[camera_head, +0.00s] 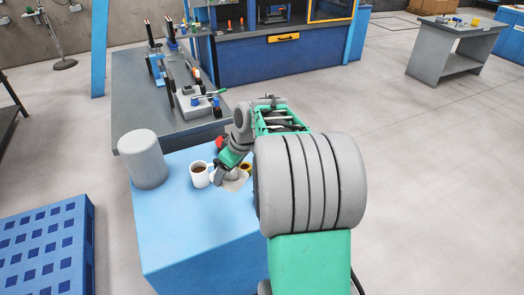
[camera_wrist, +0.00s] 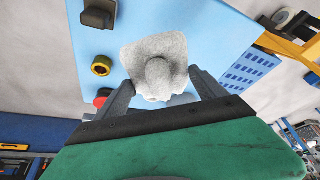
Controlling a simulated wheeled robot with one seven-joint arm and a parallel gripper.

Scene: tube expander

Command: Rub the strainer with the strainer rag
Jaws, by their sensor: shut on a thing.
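My gripper (camera_head: 228,178) is low over the front part of the light-blue table top. In the wrist view my gripper (camera_wrist: 164,90) has its fingers on either side of a pale grey, crumpled cloth, which I take as the strainer rag (camera_wrist: 158,48). The rag has a rounded bump in its middle, and its edges spread out beyond the fingers. It also shows in the head view (camera_head: 235,184), partly hidden by my gripper. I cannot pick out the strainer for certain. A large light-grey cylinder (camera_head: 143,160) stands upright at the table's left, apart from the gripper.
A yellow ring (camera_wrist: 101,65) and a red item (camera_wrist: 101,101) lie close by. A grey bench (camera_head: 135,95) with tools is behind. A blue pallet (camera_head: 45,250) is at lower left. The table's front is clear.

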